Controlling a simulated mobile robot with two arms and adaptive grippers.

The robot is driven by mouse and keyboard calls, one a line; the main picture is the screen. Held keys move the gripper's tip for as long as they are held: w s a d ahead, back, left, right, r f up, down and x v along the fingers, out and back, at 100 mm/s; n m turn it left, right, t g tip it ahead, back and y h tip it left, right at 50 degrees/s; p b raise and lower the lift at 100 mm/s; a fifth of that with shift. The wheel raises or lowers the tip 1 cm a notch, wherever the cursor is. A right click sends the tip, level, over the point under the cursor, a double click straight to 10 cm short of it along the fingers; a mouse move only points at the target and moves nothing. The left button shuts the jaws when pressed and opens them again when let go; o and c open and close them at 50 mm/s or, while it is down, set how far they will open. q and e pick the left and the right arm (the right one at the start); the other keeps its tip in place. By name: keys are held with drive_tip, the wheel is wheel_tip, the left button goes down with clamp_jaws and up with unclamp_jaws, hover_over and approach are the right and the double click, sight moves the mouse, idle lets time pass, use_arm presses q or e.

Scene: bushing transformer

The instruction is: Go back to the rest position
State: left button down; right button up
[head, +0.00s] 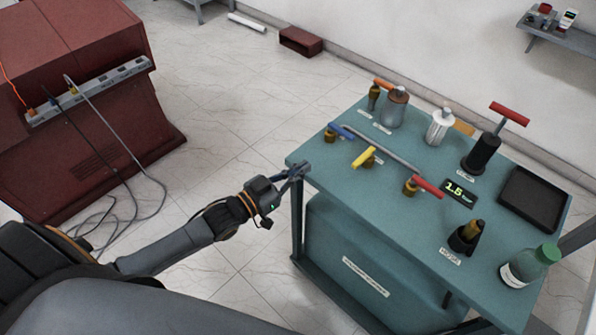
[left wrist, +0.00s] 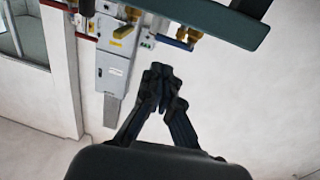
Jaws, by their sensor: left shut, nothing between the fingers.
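My left gripper (head: 296,171) is at the left corner of the teal table (head: 330,172) in the head view, with its arm coming in from the lower left. Whether it touches the table edge, I cannot tell. It also shows in the left wrist view (left wrist: 163,75), with its fingers closed together and nothing between them. My right gripper is not in either view.
The table carries a pipe with blue, yellow and red valve handles, a hand pump (head: 482,153), a pressure display (head: 459,190), a black tray (head: 530,170) and a green-capped bottle (head: 528,268). A dark red cabinet (head: 90,130) with cables stands left. Tiled floor lies between.

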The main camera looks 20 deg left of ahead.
use_arm(q)
drive_tip(key=s+a+f+n+g+y, duration=0.1)
drive_tip(key=s+a+f+g+y, duration=0.15)
drive_tip(key=f, duration=0.75)
drive_tip(key=s+a+f+n+g+y, duration=0.1)
drive_tip(key=s+a+f+g+y, duration=0.2)
drive_tip(key=f, duration=0.7)
drive_tip(key=s+a+f+n+g+y, duration=0.1)
drive_tip(key=s+a+f, duration=0.3)
drive_tip(key=f, duration=0.7)
drive_tip(key=s+d+f+g, duration=0.2)
drive_tip(key=s+f, duration=0.4)
drive_tip(key=s, duration=0.5)
drive_tip(key=s+d+f+g+y, duration=0.1)
drive_tip(key=s+f+g, duration=0.2)
drive_tip(key=s+f, duration=0.3)
drive_tip(key=s+d+f+g, duration=0.2)
drive_tip(key=s+f, duration=0.3)
drive_tip(key=s, duration=1)
drive_tip(key=shift+s+d+f+g+y, duration=0.3)
drive_tip(key=shift+s+f+g+y, duration=0.1)
drive_tip(key=shift+g, duration=0.35)
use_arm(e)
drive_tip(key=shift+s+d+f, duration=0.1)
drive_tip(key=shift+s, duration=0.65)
use_arm(q)
drive_tip(key=c, duration=2.1)
unclamp_jaws()
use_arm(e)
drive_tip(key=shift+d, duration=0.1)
